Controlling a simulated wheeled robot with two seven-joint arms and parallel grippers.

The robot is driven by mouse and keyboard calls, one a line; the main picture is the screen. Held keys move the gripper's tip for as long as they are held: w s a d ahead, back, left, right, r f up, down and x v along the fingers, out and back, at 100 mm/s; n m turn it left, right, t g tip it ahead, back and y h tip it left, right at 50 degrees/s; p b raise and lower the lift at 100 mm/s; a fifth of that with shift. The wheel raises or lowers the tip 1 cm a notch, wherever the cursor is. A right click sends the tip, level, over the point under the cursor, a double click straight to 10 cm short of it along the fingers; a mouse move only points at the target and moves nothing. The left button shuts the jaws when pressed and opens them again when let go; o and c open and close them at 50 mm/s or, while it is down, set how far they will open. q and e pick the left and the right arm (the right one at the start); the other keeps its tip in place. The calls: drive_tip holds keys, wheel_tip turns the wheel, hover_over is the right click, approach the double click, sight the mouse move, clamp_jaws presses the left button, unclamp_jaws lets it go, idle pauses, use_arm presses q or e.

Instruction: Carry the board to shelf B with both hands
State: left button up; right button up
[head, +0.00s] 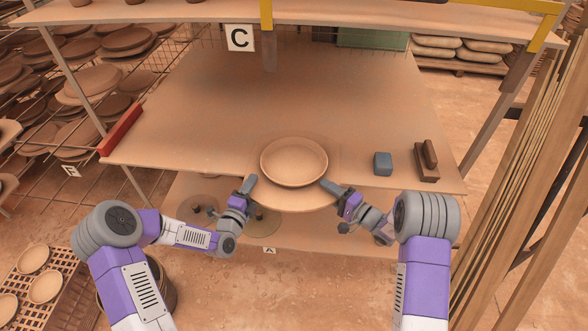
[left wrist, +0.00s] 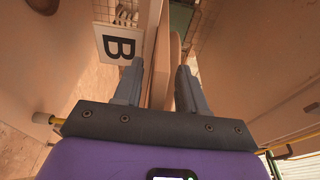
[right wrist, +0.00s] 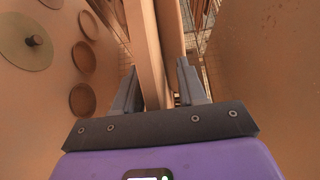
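The round board (head: 290,203) carries a wide shallow dish (head: 294,160). It lies over the front of the middle shelf (head: 220,130), its near edge jutting past the shelf edge. I cannot tell whether it rests on it. A sign B (left wrist: 118,45) shows in the left wrist view. My left gripper (head: 249,184) is at the board's left edge and my right gripper (head: 328,184) at its right edge. In the left and right wrist views the fingers (left wrist: 162,85) (right wrist: 160,85) stand apart, with a thin edge between them. Contact is unclear.
A blue-grey block (head: 382,164) and brown blocks (head: 427,165) stand right of the dish. A red bar (head: 121,130) lies at the shelf's left edge. Sign C (head: 240,38) hangs above, sign A (head: 269,250) below. Upright planks (head: 520,190) stand on the right.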

use_arm(q)
drive_tip(key=v, duration=1.2)
use_arm(e)
drive_tip(key=v, duration=1.2)
drive_tip(key=shift+s+a, duration=0.1)
drive_tip(key=shift+s, duration=0.05)
